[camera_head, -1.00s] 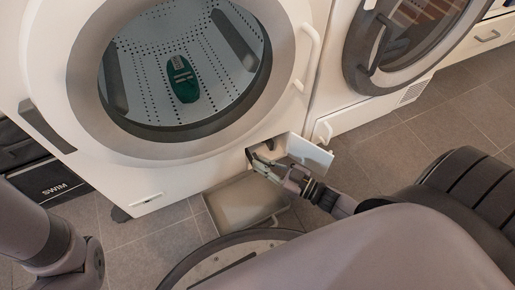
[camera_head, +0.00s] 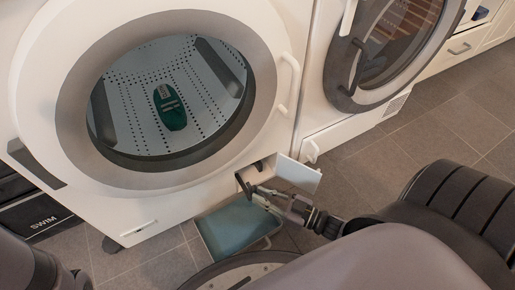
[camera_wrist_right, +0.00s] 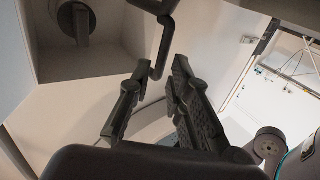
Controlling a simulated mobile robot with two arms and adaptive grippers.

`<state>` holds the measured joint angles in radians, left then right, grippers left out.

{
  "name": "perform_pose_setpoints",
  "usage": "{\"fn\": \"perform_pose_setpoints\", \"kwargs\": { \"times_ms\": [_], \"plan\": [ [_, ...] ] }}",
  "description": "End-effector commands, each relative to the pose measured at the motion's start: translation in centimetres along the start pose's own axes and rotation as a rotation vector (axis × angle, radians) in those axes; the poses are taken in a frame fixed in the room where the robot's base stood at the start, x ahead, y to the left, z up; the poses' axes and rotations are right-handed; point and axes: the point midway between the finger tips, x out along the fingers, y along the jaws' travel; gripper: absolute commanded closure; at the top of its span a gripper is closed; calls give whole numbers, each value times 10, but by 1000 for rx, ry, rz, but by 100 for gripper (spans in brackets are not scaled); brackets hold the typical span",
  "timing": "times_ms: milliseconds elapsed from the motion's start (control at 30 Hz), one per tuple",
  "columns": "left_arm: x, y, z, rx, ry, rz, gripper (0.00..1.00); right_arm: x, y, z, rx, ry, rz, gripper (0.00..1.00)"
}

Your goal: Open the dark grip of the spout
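The dark grip of the spout (camera_head: 258,166) shows small in the open hatch low on the front washing machine. In the right wrist view a dark bent piece (camera_wrist_right: 165,35), apparently this grip, hangs down from the top edge. My right gripper (camera_head: 250,190) is just below and in front of the hatch. In the wrist view its fingers (camera_wrist_right: 159,68) are apart, with the lower end of the bent piece near the fingertips; contact cannot be told. A round dark knob (camera_wrist_right: 75,20) sits in the recess. My left gripper is out of view.
A shallow tray (camera_head: 273,240) with a blue-green surface, seemingly liquid, lies on the floor below the hatch. The white hatch flap (camera_head: 298,175) stands open on the right. A green shoe (camera_head: 170,108) lies in the drum. A second machine (camera_head: 312,75) stands at right.

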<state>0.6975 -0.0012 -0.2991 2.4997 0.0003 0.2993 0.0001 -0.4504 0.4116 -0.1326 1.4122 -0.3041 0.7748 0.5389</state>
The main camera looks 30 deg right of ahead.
Motion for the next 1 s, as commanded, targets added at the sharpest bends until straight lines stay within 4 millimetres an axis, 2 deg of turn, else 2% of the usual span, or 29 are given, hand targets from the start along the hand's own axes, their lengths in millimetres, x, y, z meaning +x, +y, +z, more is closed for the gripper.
{"fn": "perform_pose_setpoints", "kwargs": {
  "times_ms": [200,400,600,1000],
  "plan": [
    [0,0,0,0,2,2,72,-50,0,2,1,-6,0,82],
    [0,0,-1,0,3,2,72,-84,0,1,0,-3,0,82],
    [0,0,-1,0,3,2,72,-98,0,0,1,0,1,82],
    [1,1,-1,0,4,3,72,-98,0,0,0,0,1,82]
  ]
}}
